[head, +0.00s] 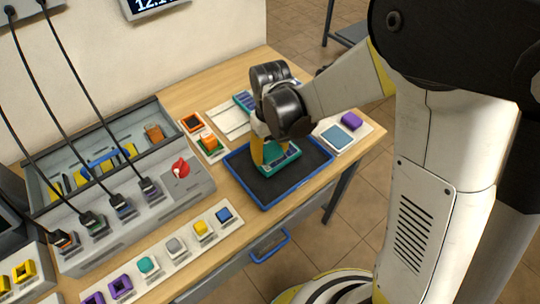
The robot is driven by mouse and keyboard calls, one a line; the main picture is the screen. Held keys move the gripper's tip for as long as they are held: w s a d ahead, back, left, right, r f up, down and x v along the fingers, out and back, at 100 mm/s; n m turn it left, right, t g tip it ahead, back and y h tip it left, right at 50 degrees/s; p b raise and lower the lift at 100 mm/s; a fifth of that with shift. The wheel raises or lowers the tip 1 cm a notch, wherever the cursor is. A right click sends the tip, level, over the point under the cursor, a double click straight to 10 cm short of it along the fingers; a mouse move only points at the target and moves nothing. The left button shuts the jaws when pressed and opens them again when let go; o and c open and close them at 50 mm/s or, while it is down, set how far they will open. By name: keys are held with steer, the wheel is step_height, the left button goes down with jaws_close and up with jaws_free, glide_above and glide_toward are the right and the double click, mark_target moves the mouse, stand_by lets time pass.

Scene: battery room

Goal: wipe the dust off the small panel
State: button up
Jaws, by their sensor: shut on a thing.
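A small teal-edged panel (289,161) lies on the dark floor of a blue-rimmed tray (240,183), near its middle. My gripper (266,162) points down over the panel's left part and hides much of it. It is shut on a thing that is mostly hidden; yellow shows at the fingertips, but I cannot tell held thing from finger. The fingertips are at or just above the panel; contact is unclear. Dust cannot be made out at this size.
Right of the tray, a white board holds a blue-grey square (337,136) and a purple block (351,119). Left stands a grey console (190,195) with a red knob (181,168) and cables. A strip of coloured blocks (175,247) lies in front. Bare wood shows near the right corner.

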steer(key=shift+r+p, duration=1.7)
steer(key=shift+r, duration=1.05)
